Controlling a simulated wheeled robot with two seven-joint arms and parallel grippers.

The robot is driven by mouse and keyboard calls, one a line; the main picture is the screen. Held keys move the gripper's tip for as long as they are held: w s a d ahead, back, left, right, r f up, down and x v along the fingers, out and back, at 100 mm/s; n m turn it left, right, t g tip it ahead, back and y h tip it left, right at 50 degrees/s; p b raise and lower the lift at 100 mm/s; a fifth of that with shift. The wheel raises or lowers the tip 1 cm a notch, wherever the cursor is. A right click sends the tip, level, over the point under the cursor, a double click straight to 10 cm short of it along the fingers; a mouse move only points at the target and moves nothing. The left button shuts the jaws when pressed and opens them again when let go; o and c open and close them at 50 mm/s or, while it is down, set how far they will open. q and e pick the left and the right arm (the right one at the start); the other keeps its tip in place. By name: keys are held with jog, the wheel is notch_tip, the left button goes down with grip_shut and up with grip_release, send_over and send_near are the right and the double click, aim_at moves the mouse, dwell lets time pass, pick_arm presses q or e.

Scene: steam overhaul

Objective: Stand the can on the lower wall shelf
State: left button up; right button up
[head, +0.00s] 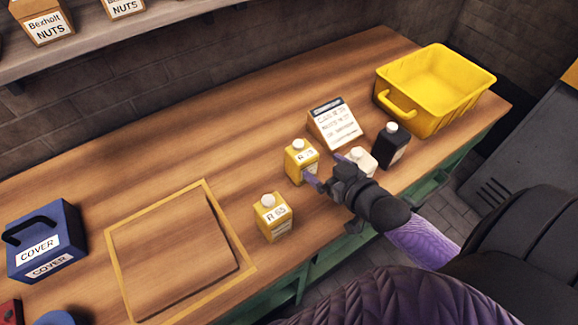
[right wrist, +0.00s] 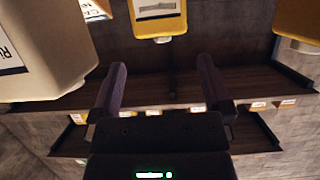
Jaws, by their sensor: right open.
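Two yellow square cans with white caps stand on the wooden bench. The farther yellow can (head: 301,162) is just beyond my right gripper (head: 327,171), and the nearer one, marked R 65 (head: 272,217), stands left of the gripper. A whitish can (head: 362,160) is partly hidden behind the gripper. A black can (head: 391,147) stands beyond it. In the right wrist view, which is upside down, my right gripper (right wrist: 162,85) is open and empty, with a yellow can (right wrist: 158,18) ahead of its fingers. A wall shelf (head: 110,38) is at upper left. My left gripper is out of view.
A sign (head: 335,122) and a yellow crate (head: 433,85) stand toward the right end of the bench. A blue COVER box (head: 43,240) and a yellow-outlined square (head: 106,236) are at left. Boxes of nuts (head: 42,18) occupy part of the shelf.

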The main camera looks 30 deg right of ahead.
aim_at(302, 154)
jog(key=b+x, duration=0.1)
jog(key=x, duration=0.2)
jog(key=b+x, duration=0.1)
jog(key=x, duration=0.2)
jog(key=b+x, duration=0.1)
jog(key=x, duration=0.2)
jog(key=shift+a+f, duration=0.1)
jog(key=shift+f, duration=0.35)
jog(key=shift+r, duration=0.1)
jog(key=shift+c, duration=0.4)
jog(key=c, duration=1.2)
grip_shut()
notch_tip(302, 154, up, 10)
jog(key=p, duration=0.4)
pick_arm(q)
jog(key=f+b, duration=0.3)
jog(key=b, duration=0.1)
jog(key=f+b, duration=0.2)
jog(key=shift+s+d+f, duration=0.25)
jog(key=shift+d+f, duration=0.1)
pick_arm(e)
jog(key=s+a+r+n+g+y, duration=0.5)
jog(key=s+a+n+y, duration=0.3)
jog(key=a+n+y, duration=0.2)
jog(key=shift+a+g, duration=0.3)
jog(key=shift+a, duration=0.15)
